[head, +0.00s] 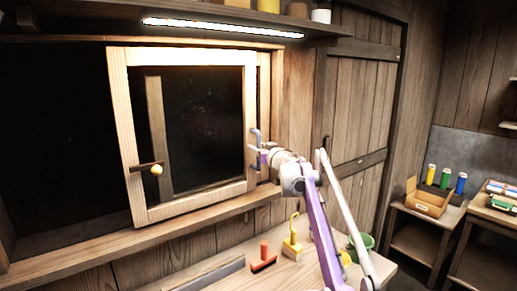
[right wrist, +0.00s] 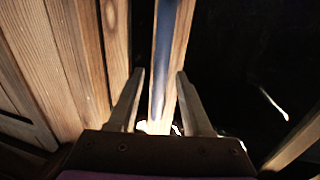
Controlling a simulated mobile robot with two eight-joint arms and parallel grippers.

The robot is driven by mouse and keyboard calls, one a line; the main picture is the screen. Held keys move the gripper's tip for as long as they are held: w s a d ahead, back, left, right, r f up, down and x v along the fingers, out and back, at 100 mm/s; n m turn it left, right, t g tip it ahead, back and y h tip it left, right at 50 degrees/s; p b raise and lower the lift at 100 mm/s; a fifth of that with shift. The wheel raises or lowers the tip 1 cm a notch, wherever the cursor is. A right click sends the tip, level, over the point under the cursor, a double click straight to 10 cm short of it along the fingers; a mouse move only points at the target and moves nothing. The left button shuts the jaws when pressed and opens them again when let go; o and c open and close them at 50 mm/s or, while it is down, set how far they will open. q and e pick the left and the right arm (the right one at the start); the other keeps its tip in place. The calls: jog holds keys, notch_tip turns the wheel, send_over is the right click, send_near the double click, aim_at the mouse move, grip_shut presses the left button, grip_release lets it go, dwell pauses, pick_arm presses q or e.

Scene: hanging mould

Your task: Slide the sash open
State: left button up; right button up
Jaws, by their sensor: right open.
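The sash (head: 122,120) is a light wooden frame around a dark glass pane, set in the wall opening in the head view. A blue-grey upright handle (head: 255,136) is on its right stile. A dark bar with a yellow knob (head: 156,170) crosses its left stile. My right gripper (head: 259,152) is at the handle's lower part. In the right wrist view its two fingers (right wrist: 160,76) are apart, with the blue handle (right wrist: 163,55) and the wooden stile showing between them. I cannot tell whether either finger touches the handle. My left gripper is not in view.
A lit shelf (head: 220,27) runs above the window. Below, a bench (head: 215,272) holds a red-handled tool (head: 264,256), a yellow hooked tool (head: 292,243) and a green container (head: 363,243). The opening left of the sash is dark and looks empty.

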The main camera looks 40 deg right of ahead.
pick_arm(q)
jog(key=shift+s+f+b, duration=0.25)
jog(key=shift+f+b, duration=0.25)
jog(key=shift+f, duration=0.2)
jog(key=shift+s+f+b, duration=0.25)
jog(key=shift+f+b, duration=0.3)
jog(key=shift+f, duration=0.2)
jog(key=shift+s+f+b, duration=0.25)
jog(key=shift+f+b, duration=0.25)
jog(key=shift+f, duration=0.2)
pick_arm(e)
jog(key=v, duration=1.1)
jog(key=shift+w+d, duration=0.1)
